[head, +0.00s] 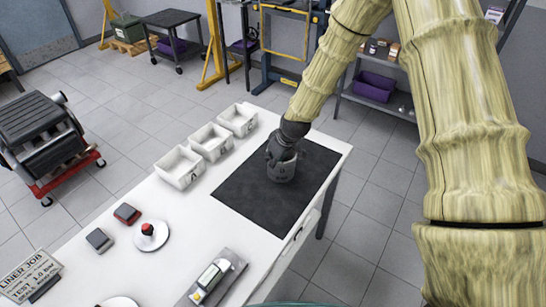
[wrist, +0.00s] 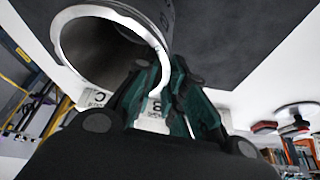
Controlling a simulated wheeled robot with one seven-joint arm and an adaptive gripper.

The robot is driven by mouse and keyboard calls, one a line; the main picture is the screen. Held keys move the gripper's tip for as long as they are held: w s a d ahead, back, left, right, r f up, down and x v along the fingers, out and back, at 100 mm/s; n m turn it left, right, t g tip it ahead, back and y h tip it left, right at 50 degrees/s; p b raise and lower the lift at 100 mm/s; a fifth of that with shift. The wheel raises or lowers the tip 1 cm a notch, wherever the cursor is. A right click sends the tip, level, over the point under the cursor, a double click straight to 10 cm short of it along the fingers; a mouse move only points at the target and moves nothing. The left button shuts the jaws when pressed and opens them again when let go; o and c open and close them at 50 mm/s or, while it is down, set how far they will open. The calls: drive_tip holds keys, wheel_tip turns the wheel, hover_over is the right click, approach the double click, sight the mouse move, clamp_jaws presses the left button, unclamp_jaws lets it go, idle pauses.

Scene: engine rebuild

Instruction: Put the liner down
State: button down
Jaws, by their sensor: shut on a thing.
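The liner (head: 283,174) is a grey, open-ended cylinder with a dark mark on its side. It is at the black mat (head: 245,191) on the white table, roughly upright in the head view. I cannot tell whether its base touches the mat. My gripper (head: 280,155) is above the liner with its fingers shut on its wall. In the wrist view the liner's bright round rim (wrist: 62,40) and hollow inside fill the upper left. My gripper's dark green-padded fingers (wrist: 165,95) meet at the wall, hiding part of it.
Several white bins (head: 180,168) line the table's far left edge beside the mat. A red button on a white disc (head: 150,236), two small blocks (head: 127,213), a grey tray with a gauge (head: 212,278) and a sign (head: 30,275) are nearer. The mat around the liner is clear.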

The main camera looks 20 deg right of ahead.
drive_tip(key=shift+f, duration=0.15)
drive_tip(key=c, duration=1.5)
unclamp_jaws()
drive_tip(key=shift+s, duration=0.1)
drive_tip(key=shift+b+v, duration=1.65)
drive_tip(key=shift+v, duration=4.35)
drive_tip(key=shift+a, duration=0.1)
